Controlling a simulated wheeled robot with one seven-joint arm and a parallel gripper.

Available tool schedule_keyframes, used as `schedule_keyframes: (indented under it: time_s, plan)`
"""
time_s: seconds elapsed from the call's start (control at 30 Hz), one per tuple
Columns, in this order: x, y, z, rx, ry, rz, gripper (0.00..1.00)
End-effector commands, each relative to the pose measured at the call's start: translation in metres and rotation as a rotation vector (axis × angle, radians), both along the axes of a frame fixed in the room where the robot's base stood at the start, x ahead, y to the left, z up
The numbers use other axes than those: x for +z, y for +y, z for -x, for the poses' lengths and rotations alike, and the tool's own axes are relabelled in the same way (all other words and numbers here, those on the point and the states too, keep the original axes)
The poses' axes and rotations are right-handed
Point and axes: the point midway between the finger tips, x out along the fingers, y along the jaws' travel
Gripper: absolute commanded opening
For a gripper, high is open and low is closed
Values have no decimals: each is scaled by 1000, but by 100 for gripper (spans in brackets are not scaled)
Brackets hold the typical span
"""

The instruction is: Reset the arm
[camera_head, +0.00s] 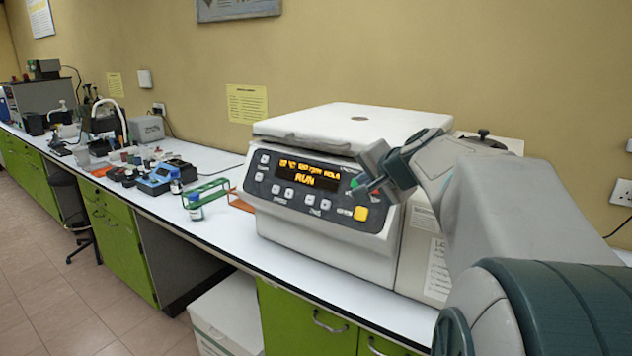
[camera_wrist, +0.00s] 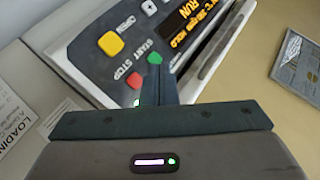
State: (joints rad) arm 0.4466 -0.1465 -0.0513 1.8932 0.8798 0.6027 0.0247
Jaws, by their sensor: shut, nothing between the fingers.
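My gripper (camera_head: 364,189) is shut and empty, in front of the right part of the centrifuge's control panel. The centrifuge (camera_head: 325,215) is a white benchtop machine with its lid (camera_head: 345,125) down. Its display (camera_head: 310,173) is lit in orange and reads RUN. In the wrist view, the shut fingers (camera_wrist: 158,78) point at the panel close to the green start button (camera_wrist: 154,58). The red stop button (camera_wrist: 134,80) and the yellow open button (camera_wrist: 110,44) lie to the left of the fingertips. I cannot tell whether the fingertips touch the panel.
A green rack (camera_head: 207,190) and a small bottle (camera_head: 195,207) stand on the white bench (camera_head: 225,225) left of the centrifuge. More lab equipment lines the bench farther left. A white box (camera_head: 228,315) stands below the bench. A wall lies close behind.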

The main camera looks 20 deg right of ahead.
Motion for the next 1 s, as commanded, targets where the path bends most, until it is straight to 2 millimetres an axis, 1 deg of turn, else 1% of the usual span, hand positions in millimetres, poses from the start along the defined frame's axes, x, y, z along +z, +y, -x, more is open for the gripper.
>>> schedule_keyframes:
  time_s: [0.17, 0.27, 0.3, 0.37, 0.4, 0.43, 0.47, 0.5, 0.57, 0.6, 0.7, 0.8, 0.9, 1.0]
  plan:
    - [0, 0, 0, 0, 0, 0, 0]
    - [-23, 34, 15, 93, 76, 51, 0]
    - [-37, 52, 25, 149, 123, 83, 0]
    - [-61, 80, 47, 244, 202, 144, 0]
    - [-79, 98, 64, 313, 258, 193, 0]
    - [-92, 110, 78, 367, 303, 231, 0]
    - [-106, 121, 93, 418, 346, 270, 0]
    - [-123, 133, 113, 486, 401, 324, 0]
    - [-146, 147, 143, 581, 479, 404, 0]
    - [-160, 152, 162, 638, 527, 454, 0]
    - [-186, 158, 200, 749, 620, 566, 0]
    - [-201, 158, 223, 817, 678, 642, 0]
    - [-208, 156, 233, 847, 705, 679, 0]
    - [-209, 156, 236, 853, 712, 687, 0]
